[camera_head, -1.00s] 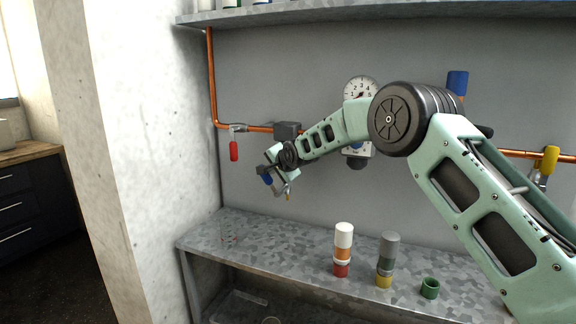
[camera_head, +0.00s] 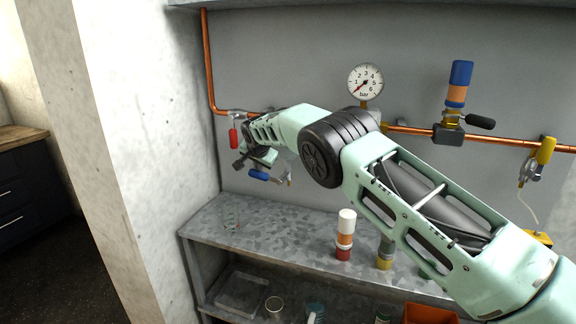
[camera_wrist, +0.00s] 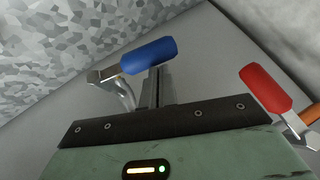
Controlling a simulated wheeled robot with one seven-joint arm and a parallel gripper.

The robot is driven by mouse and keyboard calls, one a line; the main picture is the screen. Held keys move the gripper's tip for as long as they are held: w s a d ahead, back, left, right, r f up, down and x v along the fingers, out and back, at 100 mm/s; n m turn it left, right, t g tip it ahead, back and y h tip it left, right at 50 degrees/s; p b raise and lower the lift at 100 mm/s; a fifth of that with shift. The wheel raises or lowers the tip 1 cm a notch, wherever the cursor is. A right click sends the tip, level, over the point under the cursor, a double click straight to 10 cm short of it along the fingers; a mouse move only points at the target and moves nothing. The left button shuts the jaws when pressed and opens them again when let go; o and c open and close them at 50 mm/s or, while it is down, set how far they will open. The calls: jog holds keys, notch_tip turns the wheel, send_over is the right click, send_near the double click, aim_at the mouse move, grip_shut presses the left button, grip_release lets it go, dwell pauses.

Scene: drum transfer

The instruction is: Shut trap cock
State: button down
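A cock with a blue lever handle (camera_head: 258,175) hangs below the copper pipe at the left, in front of the grey wall. I take it for the trap cock, though no label shows. In the wrist view the blue handle (camera_wrist: 148,55) lies nearly level in the picture, its metal lever running left. My gripper (camera_wrist: 157,86) shows as a narrow pair of fingers close together, seemingly shut, with the tips hidden behind the blue handle. Contact cannot be told. In the head view my wrist is just above the blue handle and partly hides the cock.
A red-handled cock (camera_head: 233,137) hangs close by at the left; it also shows in the wrist view (camera_wrist: 266,88). A pressure gauge (camera_head: 365,81), a black handle (camera_head: 480,121) and a yellow handle (camera_head: 545,150) are farther right.

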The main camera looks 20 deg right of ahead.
jog(key=shift+w+a+f+b, duration=0.3)
jog(key=shift+f+b, duration=0.15)
jog(key=shift+f, duration=0.25)
dwell(0.3)
